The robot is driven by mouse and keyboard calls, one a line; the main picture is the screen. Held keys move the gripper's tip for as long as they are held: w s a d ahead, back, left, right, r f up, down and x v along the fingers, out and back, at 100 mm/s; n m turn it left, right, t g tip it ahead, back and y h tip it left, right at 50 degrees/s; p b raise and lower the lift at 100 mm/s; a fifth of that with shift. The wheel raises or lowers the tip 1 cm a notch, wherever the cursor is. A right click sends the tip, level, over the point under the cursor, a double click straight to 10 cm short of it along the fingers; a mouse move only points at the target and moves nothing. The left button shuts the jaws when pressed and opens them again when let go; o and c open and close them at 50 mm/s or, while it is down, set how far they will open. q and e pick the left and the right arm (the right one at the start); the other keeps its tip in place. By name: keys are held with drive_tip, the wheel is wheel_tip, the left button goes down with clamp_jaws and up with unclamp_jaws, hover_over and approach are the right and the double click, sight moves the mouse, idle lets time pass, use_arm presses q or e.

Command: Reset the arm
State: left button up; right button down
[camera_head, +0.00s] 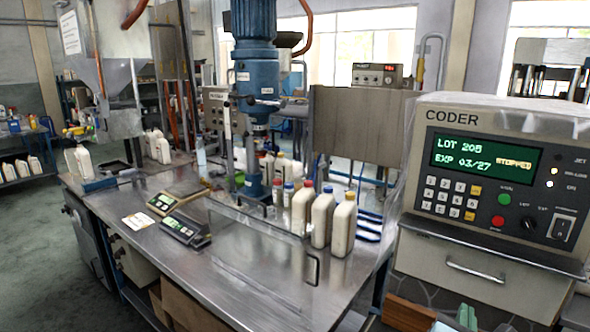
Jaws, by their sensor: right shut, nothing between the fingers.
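The rest of the right arm is cut off by the frame. My left gripper and left arm are not in view.
The coder (490,190) stands at right, its screen reading STOPPED. The steel table (240,270) holds several capped bottles (322,220), two scales (185,228) and a blue filling machine (255,100). The table's front middle is clear.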

drive_tip(key=s+a+f+m+g+y, duration=0.1)
drive_tip(key=s+a+f+m+y, duration=0.15)
drive_tip(key=f, duration=0.55)
drive_tip(key=s+a+f+m+g+y, duration=0.1)
drive_tip(key=a+f+m+y, duration=0.2)
drive_tip(key=f, duration=0.4)
drive_tip(key=s+a+f+m+g+y, duration=0.1)
drive_tip(key=s+a+f+m+y, duration=0.2)
drive_tip(key=f, duration=0.5)
drive_tip(key=s+a+f+m+g+y, duration=0.1)
drive_tip(key=s+a+f+m+y, duration=0.1)
drive_tip(key=s+f+m, duration=0.9)
drive_tip(key=s+m+y, duration=0.1)
drive_tip(key=s+m, duration=0.1)
drive_tip(key=m, duration=0.3)
drive_tip(key=shift+s+a+f, duration=0.35)
drive_tip(key=shift+s+a, duration=0.05)
